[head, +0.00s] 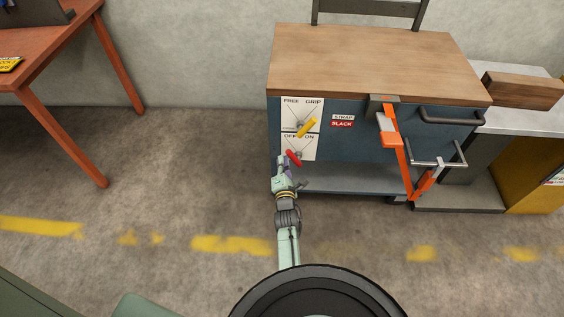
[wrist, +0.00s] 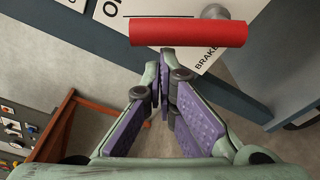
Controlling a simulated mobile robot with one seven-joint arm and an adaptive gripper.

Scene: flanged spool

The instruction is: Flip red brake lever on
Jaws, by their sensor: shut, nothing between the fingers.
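The red brake lever (head: 294,158) is on the lower white plate marked OFF and ON, on the left of the blue cabinet front. In the head view it lies at a slant; its exact setting is hard to tell. In the wrist view it is a red cylinder (wrist: 188,32) across the top, with a grey pivot knob (wrist: 214,12) behind its right part. My gripper (head: 284,160) is at the lever's left end in the head view. In the wrist view its purple-padded fingers (wrist: 166,62) are shut and empty, with the tips just below the red bar. I cannot tell whether they touch it.
A yellow lever (head: 307,128) sits above on the FREE and GRIP plate. An orange-brown table (head: 50,60) stands at the left. The floor before the cabinet is clear.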

